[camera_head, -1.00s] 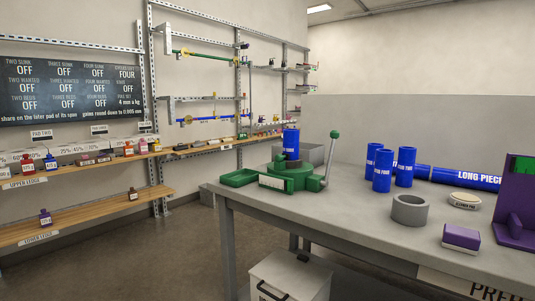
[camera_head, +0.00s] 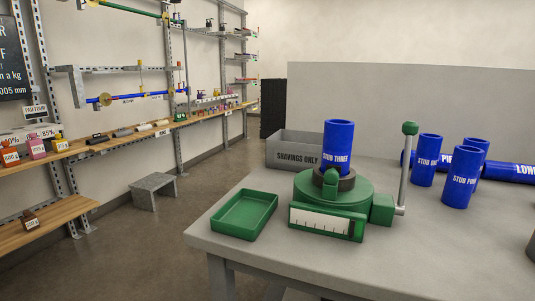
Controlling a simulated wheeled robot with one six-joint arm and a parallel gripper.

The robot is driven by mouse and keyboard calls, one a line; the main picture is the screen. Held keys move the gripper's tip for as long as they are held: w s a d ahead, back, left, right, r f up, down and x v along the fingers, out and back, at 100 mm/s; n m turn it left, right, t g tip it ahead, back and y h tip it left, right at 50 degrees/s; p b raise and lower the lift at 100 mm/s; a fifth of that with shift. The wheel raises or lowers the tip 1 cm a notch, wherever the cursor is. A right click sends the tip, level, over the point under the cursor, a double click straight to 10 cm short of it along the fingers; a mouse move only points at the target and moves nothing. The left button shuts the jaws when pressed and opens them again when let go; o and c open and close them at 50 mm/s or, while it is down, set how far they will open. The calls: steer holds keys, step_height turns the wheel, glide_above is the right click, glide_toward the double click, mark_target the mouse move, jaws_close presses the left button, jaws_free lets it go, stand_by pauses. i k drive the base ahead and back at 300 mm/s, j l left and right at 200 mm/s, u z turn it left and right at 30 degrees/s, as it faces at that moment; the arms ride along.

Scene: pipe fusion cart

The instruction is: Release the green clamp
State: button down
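The green clamp (camera_head: 345,190) stands near the left corner of the grey bench. It has a round green body, a scale plate (camera_head: 320,222) in front, and a grey lever with a green knob (camera_head: 410,128) standing nearly upright on its right. A blue pipe piece marked STUD THREE (camera_head: 338,146) stands upright in the dark ring (camera_head: 347,182) at the clamp's centre. I cannot tell how tightly the clamp grips it. My gripper is not in view.
A green tray (camera_head: 244,214) lies left of the clamp, and a grey SHAVINGS ONLY box (camera_head: 292,150) stands behind. Blue stubs (camera_head: 458,178) and a long blue piece (camera_head: 510,172) are at right. A grey step stool (camera_head: 154,189) stands on the floor.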

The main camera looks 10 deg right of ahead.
mark_target(331, 176)
steer(key=i+j, duration=0.7)
steer(key=z, duration=0.05)
